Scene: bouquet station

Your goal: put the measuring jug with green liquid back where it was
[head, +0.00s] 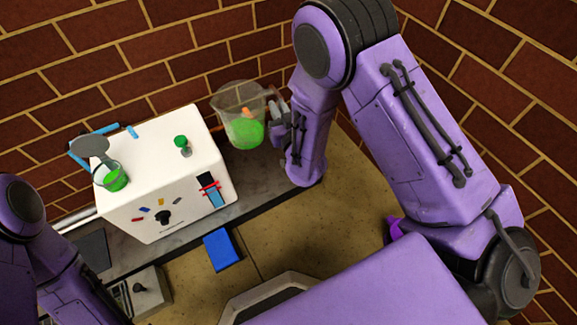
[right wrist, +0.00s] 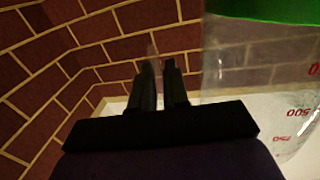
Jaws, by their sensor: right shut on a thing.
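The measuring jug (head: 228,99) is clear, with bright green liquid low in it, beside the right side of a white box. It also shows in the right wrist view (right wrist: 240,60), with red markings and a green band at the top edge. My right gripper (head: 277,115) is at the jug's right, handle side and is shut on it. Its dark fingers (right wrist: 160,86) are close together in the wrist view, left of the jug wall. I cannot tell whether the jug's base touches the grey counter. My left arm is at the lower left; its gripper is out of view.
The white box (head: 150,165) stands on the grey counter (head: 265,180). On it are a small glass with green liquid (head: 116,181) and a small green-capped bottle (head: 183,146). A blue block (head: 221,250) lies in front. Brick walls close off the back and right.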

